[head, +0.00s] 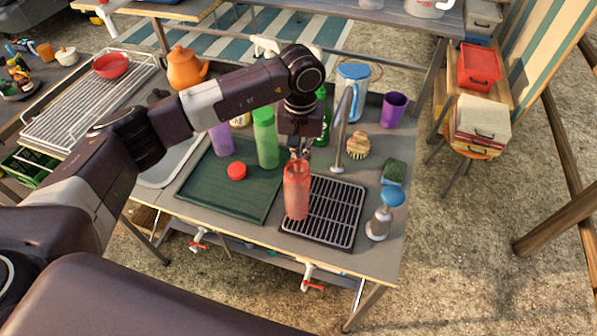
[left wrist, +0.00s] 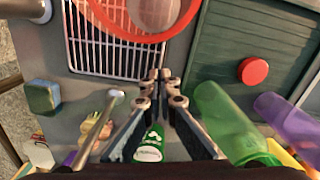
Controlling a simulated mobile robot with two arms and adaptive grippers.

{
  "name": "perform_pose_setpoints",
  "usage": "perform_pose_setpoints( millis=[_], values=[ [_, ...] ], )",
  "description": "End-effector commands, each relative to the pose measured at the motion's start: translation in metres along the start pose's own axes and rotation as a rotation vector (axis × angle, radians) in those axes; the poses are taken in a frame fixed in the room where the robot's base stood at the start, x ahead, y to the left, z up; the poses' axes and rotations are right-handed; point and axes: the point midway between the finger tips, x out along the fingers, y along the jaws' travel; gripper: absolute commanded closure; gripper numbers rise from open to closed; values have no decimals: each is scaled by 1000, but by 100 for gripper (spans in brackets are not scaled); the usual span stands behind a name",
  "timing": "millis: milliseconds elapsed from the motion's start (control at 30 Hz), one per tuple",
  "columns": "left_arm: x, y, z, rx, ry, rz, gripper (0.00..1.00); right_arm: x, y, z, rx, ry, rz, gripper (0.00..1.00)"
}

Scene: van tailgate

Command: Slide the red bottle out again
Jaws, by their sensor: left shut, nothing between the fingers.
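The red bottle (head: 297,190) is translucent and open-topped. It stands upright at the left part of the black drain grid (head: 345,212). In the left wrist view its round rim and inside (left wrist: 128,30) show at the top, cut by the frame edge. My left gripper (head: 298,152) points down just behind the bottle, on its far side. Its fingers (left wrist: 160,78) are shut with nothing between them. I cannot tell whether they touch the bottle. My right gripper is in neither view.
A green tray (head: 215,192) with a red lid (head: 237,171) lies left of the grid. A green bottle (head: 265,137), a tap (head: 340,135), a brush (head: 357,146), a sponge (head: 394,172) and a blue-topped dispenser (head: 383,213) stand nearby. The counter's front edge is close.

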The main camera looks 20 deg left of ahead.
Motion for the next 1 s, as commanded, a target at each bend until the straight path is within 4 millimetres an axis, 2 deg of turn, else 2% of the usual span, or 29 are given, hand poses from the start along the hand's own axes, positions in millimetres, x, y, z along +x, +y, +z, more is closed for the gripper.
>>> perform_pose_setpoints(
  millis=[67,200,400,833,1000],
  values=[
    [15,0,2,0,-5,-1,100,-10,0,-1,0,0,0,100],
    [10,0,23,4,-2,1,100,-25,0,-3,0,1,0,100],
    [13,0,37,1,0,0,100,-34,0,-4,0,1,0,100],
    [15,0,40,1,0,1,100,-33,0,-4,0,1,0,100],
    [17,0,46,3,4,1,100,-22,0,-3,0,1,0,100]
  ],
)
